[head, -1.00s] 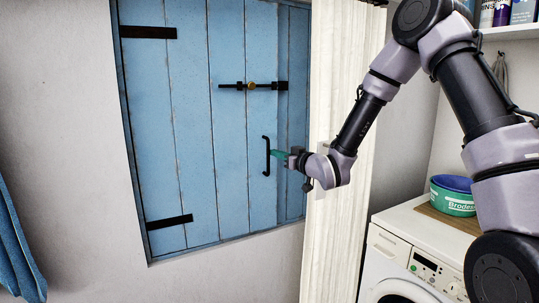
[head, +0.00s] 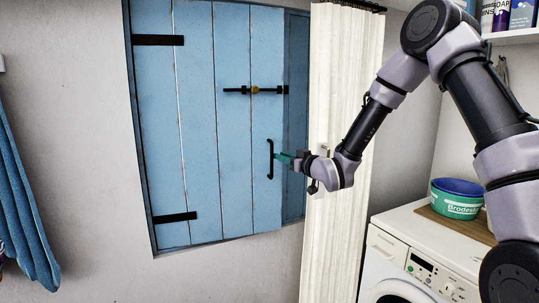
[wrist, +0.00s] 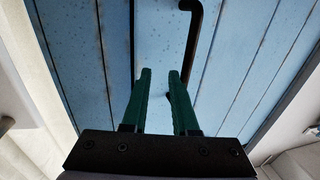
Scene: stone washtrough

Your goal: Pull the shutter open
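The blue plank shutter (head: 200,120) fills the window opening in the head view. Its black hinge straps are on the left and its black upright handle (head: 269,159) is near its right edge. My gripper (head: 282,157), with green fingers, is just right of the handle. In the wrist view the two fingers (wrist: 159,75) are apart, with no bar clamped between their tips. The handle (wrist: 193,45) runs down past the right fingertip; part of its lower end is hidden by that finger. I cannot tell whether they touch.
A black bolt with a brass knob (head: 254,89) crosses the shutter's upper right. A cream curtain (head: 342,90) hangs beside the window, behind my forearm. A washing machine (head: 400,240) with a green and blue tub (head: 455,207) stands at right. A blue cloth (head: 25,210) hangs at left.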

